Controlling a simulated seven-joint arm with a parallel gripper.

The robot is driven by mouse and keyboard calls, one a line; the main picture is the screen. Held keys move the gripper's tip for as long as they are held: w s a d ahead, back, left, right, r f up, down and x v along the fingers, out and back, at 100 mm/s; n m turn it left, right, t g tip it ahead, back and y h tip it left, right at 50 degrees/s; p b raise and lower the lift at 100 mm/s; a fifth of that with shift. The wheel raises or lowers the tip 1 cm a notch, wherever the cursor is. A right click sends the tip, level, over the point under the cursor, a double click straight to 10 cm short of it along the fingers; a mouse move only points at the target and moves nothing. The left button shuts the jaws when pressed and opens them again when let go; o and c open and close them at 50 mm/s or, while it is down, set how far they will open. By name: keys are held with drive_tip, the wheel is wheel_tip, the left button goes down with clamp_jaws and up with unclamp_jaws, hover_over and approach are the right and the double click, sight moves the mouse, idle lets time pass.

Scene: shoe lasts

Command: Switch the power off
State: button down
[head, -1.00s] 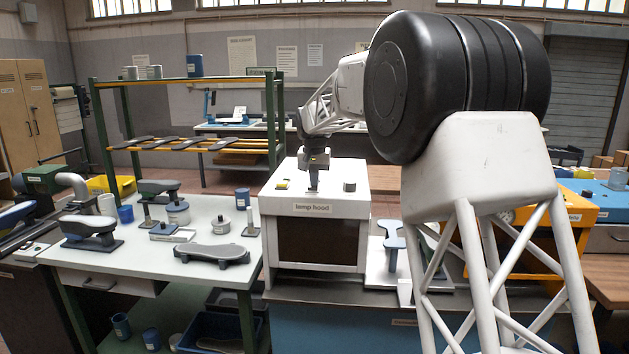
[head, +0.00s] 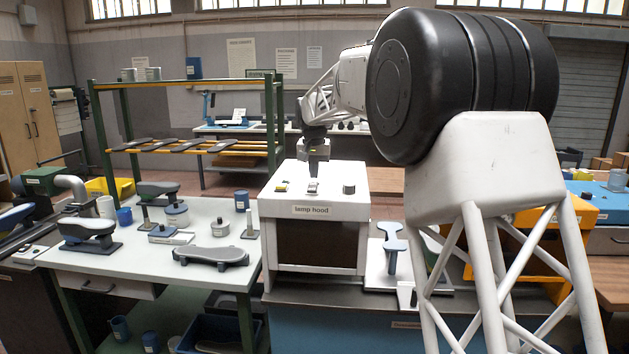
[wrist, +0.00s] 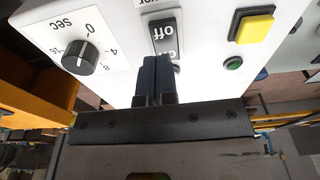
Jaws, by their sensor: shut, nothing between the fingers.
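The white box labelled "lamp hood" (head: 312,211) stands on the bench in the head view. On its top is a rocker switch (head: 313,188), small there but clear in the wrist view (wrist: 165,32), with "off" at the far end and "on" nearer my gripper. The fingers partly cover the "on" end. I cannot tell which end is pressed down. My gripper (wrist: 157,60) is shut and empty, its fingertips by the switch's near end. In the head view my gripper (head: 314,177) is above the box top; contact cannot be told.
A round black dial (wrist: 80,56) with a seconds scale lies left of the switch in the wrist view. A blue-grey shoe last (head: 391,250) stands beside the box.

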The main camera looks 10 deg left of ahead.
sight(313, 190)
wheel_tip(313, 190, up, 11)
drive_tip(key=s, duration=0.1)
drive_tip(key=shift+s+f, duration=0.2)
idle(0.4)
drive_tip(key=s+d+f, duration=0.2)
drive_tip(key=s+d, duration=0.8)
drive_tip(key=s, duration=0.5)
drive_tip(key=s+d+f, duration=0.1)
drive_tip(key=s+d, duration=1)
drive_tip(key=s, duration=0.4)
drive_tip(key=s+d+f, duration=0.3)
drive_tip(key=s+f, duration=0.3)
drive_tip(key=s, duration=0.4)
drive_tip(key=s+d+f, duration=0.3)
drive_tip(key=s+f, duration=0.3)
drive_tip(key=s, duration=0.4)
drive_tip(key=s+d+f+t, duration=0.1)
drive_tip(key=s+d+f, duration=0.1)
drive_tip(key=s+f, duration=0.4)
drive_tip(key=s, duration=0.4)
drive_tip(key=shift+s+d, duration=0.3)
drive_tip(key=shift+d, duration=0.1)
